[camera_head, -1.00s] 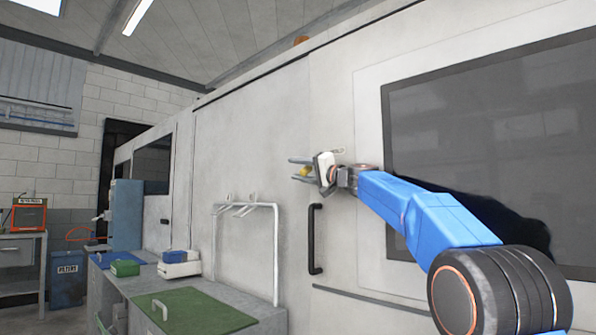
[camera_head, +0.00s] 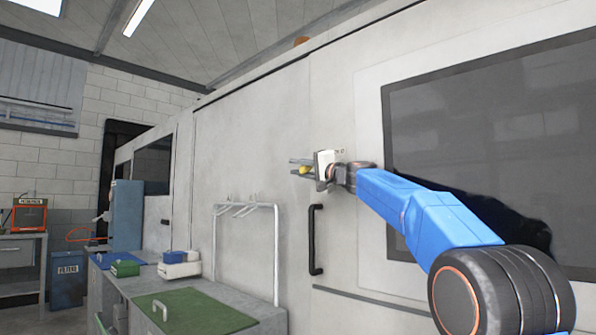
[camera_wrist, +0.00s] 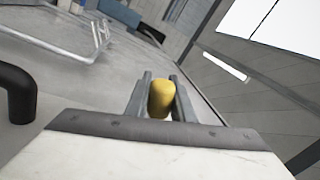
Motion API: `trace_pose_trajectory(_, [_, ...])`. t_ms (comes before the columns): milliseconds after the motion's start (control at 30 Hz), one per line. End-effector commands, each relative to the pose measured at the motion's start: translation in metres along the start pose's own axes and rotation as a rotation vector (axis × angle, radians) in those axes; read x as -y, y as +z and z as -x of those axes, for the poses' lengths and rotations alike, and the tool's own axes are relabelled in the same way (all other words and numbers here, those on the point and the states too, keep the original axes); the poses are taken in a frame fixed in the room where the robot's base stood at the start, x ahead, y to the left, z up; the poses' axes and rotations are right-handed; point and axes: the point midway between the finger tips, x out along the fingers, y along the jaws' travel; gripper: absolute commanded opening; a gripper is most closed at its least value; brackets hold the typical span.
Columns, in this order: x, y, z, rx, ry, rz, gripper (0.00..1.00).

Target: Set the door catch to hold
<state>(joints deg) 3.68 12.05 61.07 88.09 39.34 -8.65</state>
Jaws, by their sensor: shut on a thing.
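The door catch shows a yellow knob (camera_wrist: 162,99) in the wrist view, between the two grey fingers of my gripper (camera_wrist: 160,90). In the head view my gripper (camera_head: 302,168) is at the pale machine door, above the black door handle, with the yellow knob (camera_head: 306,170) between its fingers. My gripper is shut on the knob. The catch's base and any hold marking are hidden behind the gripper. A small plate with marks (camera_head: 340,152) shows just right of the gripper.
The black vertical handle (camera_head: 316,239) is below my gripper and also shows at the left of the wrist view (camera_wrist: 17,93). A metal rail frame (camera_head: 276,250) stands lower left. A bench with a green mat (camera_head: 200,309) is at the front. The dark window (camera_head: 490,140) is to the right.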

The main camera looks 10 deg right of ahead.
Motion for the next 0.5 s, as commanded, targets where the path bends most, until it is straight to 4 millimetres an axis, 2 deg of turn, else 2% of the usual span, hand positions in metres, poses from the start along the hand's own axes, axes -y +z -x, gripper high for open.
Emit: trace_pose_trajectory(500, [0.025,-0.009,-0.006,-0.090,0.027,-0.447,0.00])
